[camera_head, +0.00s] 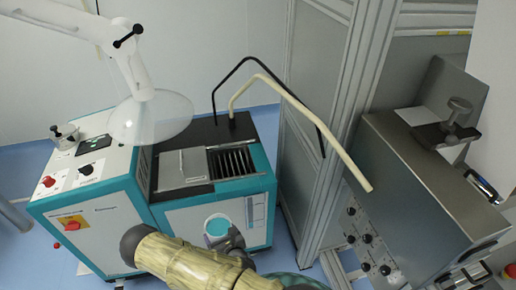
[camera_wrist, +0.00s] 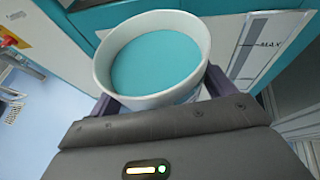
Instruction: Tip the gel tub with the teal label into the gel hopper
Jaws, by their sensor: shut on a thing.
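A white round tub (camera_head: 218,240) with a teal surface inside its rim is in front of the teal and white machine. It also shows large in the wrist view (camera_wrist: 104,70). My gripper (camera_head: 238,238) is shut on the tub, with a dark finger on each side of it in the wrist view (camera_wrist: 160,92). The tub looks about upright, open side up; its label is not visible. The machine's black top has a grey lid (camera_head: 184,167) and a dark slatted opening (camera_head: 231,161), above and behind the tub. I cannot tell for sure which part is the gel hopper.
A level strip marked MAX (camera_wrist: 262,45) is on the machine front beside the tub. Black and cream bent bars (camera_head: 300,105) rise over the machine's right side. A white lamp arm with a clear disc (camera_head: 150,115) hangs at left. A grey cabinet (camera_head: 430,190) stands right.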

